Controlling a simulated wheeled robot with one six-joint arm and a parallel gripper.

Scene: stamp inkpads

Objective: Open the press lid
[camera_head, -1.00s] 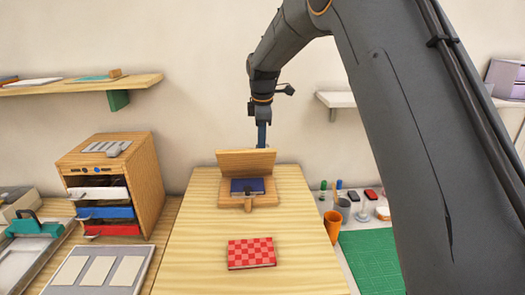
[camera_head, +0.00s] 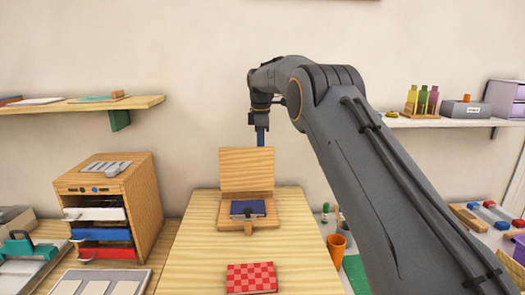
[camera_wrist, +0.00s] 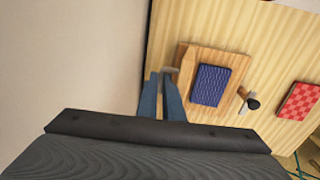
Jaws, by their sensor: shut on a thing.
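The wooden press stands at the far end of the table. Its lid (camera_head: 246,169) is raised and stands near upright above the base (camera_head: 232,224). A dark blue book (camera_head: 248,208) lies on the base, and it also shows in the wrist view (camera_wrist: 210,85). A dark knob on a wooden tab (camera_head: 248,226) is at the base's front. My gripper (camera_head: 261,140) is at the lid's top edge, from behind. In the wrist view my gripper (camera_wrist: 160,76) has its fingers close together at the lid's edge, shut on it; the exact contact is partly hidden.
A red checkered book (camera_head: 251,278) lies on the near part of the table (camera_head: 195,262). A wooden drawer cabinet (camera_head: 140,195) stands to the left. An orange cup (camera_head: 337,245) is to the right. The wall is close behind the press.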

